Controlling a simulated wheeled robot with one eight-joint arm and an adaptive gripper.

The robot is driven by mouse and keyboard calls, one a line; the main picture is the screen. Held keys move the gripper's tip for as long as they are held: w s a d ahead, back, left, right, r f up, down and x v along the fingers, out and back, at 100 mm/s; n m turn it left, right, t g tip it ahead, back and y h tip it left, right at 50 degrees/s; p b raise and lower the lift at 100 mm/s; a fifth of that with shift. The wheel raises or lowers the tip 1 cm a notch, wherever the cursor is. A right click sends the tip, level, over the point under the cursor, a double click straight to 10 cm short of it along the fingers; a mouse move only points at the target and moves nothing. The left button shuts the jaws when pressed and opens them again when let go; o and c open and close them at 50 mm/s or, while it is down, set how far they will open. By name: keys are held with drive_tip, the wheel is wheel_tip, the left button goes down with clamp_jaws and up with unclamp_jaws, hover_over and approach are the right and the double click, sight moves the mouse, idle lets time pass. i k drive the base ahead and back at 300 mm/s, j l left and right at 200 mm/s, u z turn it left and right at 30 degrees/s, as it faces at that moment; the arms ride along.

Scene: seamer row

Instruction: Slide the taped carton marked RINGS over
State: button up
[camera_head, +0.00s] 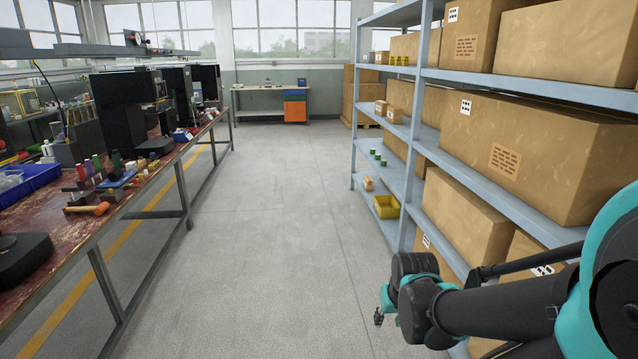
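Several taped brown cartons stand on the blue-grey shelving at right; no marking reads as RINGS at this size, so I cannot tell which one is meant. Large cartons include one on the middle shelf (540,150) with an orange printed label and one on the upper shelf (560,40). Small cartons (394,115) sit on the middle level farther back, and another small one (368,184) sits low down. My gripper (380,317) shows only in part at lower middle, over the aisle left of the shelving. It is apart from every carton. Its fingers are mostly hidden by my wrist.
The shelving (407,217) runs along the right, with a yellow bin (386,207) and green items (377,157) low down. A long workbench (60,236) with tools and a blue tray (28,178) lines the left. The aisle floor (265,230) is clear to a far table (258,114).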

sight(393, 114)
drive_tip(key=i+u, duration=0.15)
drive_tip(key=i, duration=2.7)
drive_tip(key=i+j, duration=0.15)
drive_tip(key=i, duration=0.85)
drive_tip(key=i+z, duration=0.35)
drive_tip(key=i, duration=0.15)
drive_tip(key=i+j+z, duration=0.3)
drive_tip(key=i, duration=0.15)
drive_tip(key=i+j+z, duration=0.35)
drive_tip(key=i, duration=0.15)
